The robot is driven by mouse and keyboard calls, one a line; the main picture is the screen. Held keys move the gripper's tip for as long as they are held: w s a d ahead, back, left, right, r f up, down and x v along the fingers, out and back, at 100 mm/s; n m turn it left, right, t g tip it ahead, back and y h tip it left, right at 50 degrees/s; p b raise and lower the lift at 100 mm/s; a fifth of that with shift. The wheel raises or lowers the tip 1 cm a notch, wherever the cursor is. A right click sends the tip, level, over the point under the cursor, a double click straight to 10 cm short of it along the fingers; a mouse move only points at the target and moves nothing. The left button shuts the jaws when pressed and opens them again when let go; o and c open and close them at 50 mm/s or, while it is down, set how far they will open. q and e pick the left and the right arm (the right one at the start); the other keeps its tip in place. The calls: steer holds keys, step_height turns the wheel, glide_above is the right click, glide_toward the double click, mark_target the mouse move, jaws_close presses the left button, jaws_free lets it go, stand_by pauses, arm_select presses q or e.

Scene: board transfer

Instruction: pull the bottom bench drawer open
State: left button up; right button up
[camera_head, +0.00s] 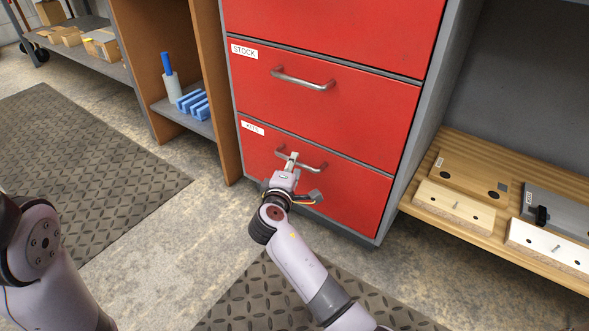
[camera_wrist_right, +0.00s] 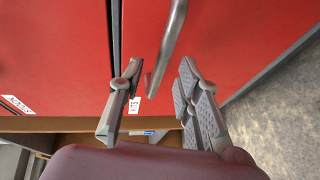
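The bottom bench drawer (camera_head: 350,200) is red, has a small white label and looks flush with the cabinet front. Its metal bar handle (camera_head: 316,164) also shows in the right wrist view (camera_wrist_right: 172,45). My right gripper (camera_head: 290,166) is at the left part of this handle. In the right wrist view my right gripper (camera_wrist_right: 160,92) is open, and the handle's near end lies in the gap between its two fingers. I cannot tell whether either finger touches the bar. My left arm shows at the lower left in the head view, but its gripper is out of view.
Above is another red drawer (camera_head: 320,105) with its own handle (camera_head: 303,79). A shelf with blue items (camera_head: 193,104) stands left of the cabinet. A wooden shelf (camera_head: 480,238) with blocks is on the right. Floor mats (camera_head: 80,170) lie flat on the concrete.

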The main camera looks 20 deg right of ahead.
steer(key=shift+b+x, duration=0.5)
steer(key=shift+x, duration=1)
jaws_close()
